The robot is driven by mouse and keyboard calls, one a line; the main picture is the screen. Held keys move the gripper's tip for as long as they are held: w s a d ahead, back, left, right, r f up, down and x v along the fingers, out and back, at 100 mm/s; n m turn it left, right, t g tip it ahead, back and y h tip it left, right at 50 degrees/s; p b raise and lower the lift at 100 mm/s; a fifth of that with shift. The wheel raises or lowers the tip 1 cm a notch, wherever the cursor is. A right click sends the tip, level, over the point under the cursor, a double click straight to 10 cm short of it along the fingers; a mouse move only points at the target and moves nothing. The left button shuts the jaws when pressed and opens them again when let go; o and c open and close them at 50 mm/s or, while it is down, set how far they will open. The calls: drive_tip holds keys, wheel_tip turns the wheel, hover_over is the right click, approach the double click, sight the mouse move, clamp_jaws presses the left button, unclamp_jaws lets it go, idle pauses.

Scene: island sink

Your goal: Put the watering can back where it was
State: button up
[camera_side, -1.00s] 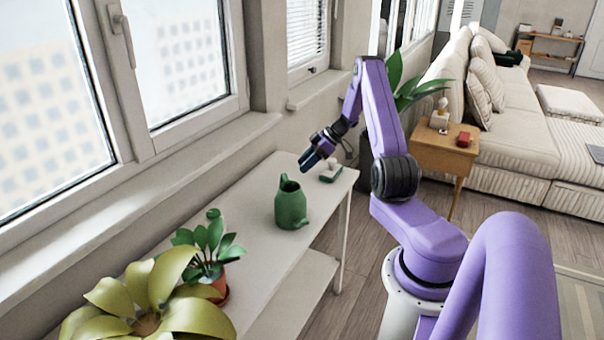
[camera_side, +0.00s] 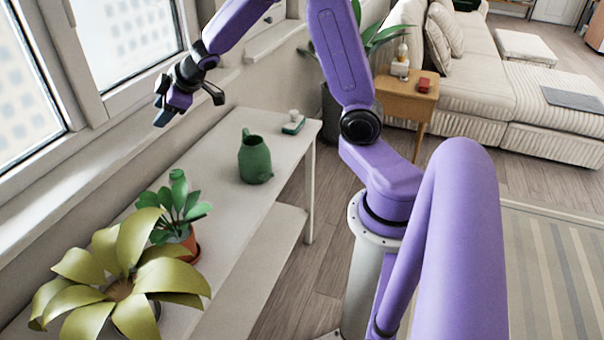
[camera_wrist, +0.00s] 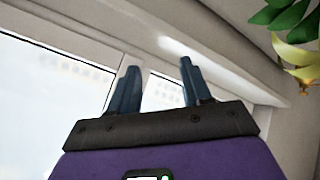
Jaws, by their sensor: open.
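The green watering can (camera_side: 254,160) stands upright on the white shelf table (camera_side: 222,215), toward its far end in the side view. My gripper (camera_side: 166,108) is up in the air by the window, left of the can and higher than it, apart from everything. In the wrist view my gripper (camera_wrist: 157,88) shows two dark blue fingers spread apart with nothing between them. The can is not in the wrist view.
A small green-leaved plant (camera_side: 176,212) in a terracotta pot and a large yellow-leaved plant (camera_side: 120,275) stand at the table's near end. A small green and white item (camera_side: 293,122) lies beyond the can. The window (camera_side: 125,40) is close to my gripper.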

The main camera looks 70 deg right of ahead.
drive_tip(key=s+a+n+g, duration=0.1)
drive_tip(key=s+a+g, duration=0.35)
drive_tip(key=s, duration=0.85)
drive_tip(key=s+a+n+g, duration=0.1)
drive_tip(key=s+a, duration=0.6)
drive_tip(key=s, duration=0.5)
drive_tip(key=s+d+f+n+g, duration=0.1)
drive_tip(key=s+d+n+g, duration=0.1)
drive_tip(key=s, duration=1.1)
drive_tip(key=shift+s+f+g+h, duration=0.2)
drive_tip(key=shift+s+g+h, duration=0.15)
drive_tip(key=shift+g, duration=0.3)
